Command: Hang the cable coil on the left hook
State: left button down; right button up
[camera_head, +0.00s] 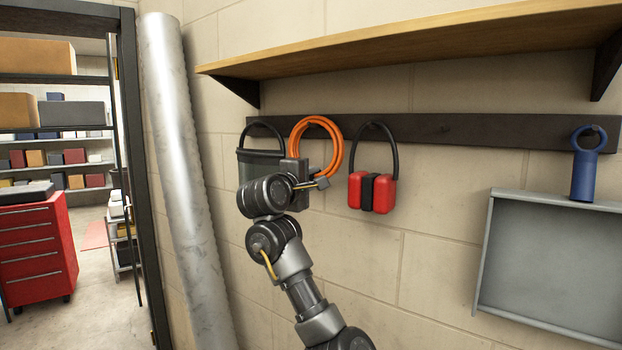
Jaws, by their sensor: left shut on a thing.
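The orange cable coil (335,130) is a round loop upright in front of the dark wall rail (425,127), toward its left end. My left gripper (318,181) is shut on the coil's lower part, below the rail. The gripper and wrist partly hide the bottom of the coil. No hook shows clearly behind the coil, and I cannot tell whether the coil touches the rail or a hook. My right gripper is not in view.
A grey container with a black handle (252,166) hangs left of the coil, partly behind my wrist. Red earmuffs (387,193) hang close on its right. A blue tool (584,176) hangs far right, above a grey tray (487,260). A wooden shelf (430,40) juts out above.

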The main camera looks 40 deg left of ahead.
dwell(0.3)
pick_arm(q)
jog(key=c, duration=1.2)
grip_release()
jog(key=shift+s, duration=0.1)
jog(key=shift+o, duration=0.2)
jog(key=shift+s+f, duration=0.1)
jog(key=s+d+b, duration=0.2)
jog(key=s+b, duration=0.3)
jog(key=s, duration=0.5)
jog(key=shift+s+b, duration=0.2)
jog(key=shift+b, duration=0.1)
